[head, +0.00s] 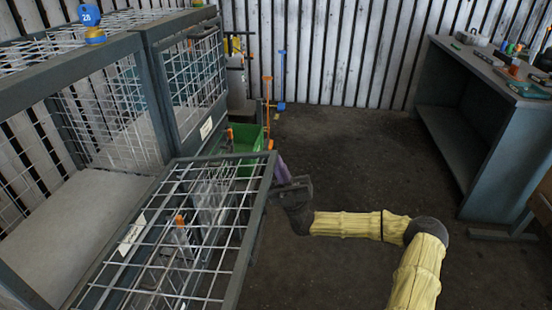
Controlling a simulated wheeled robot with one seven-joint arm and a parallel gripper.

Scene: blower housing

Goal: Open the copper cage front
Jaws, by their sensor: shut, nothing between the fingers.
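The near wire-mesh cage (100,200) has a dark grey frame and stands at the left. I take it as the copper cage, though no copper colour shows. Its front (222,215), a mesh panel in a grey frame, is swung out and down from the opening and reaches right, towards my arm. The opening is uncovered and the pale cage floor shows bare. My gripper (279,186) is dark and shut with nothing in it. It is at the panel's outer right edge; whether it touches the frame cannot be told.
A second mesh cage (196,75) behind has its front upright. A green bin (247,145) and orange-handled tools stand beyond the panel. A grey workbench (480,115) with small items is at the right. The dark floor between is clear.

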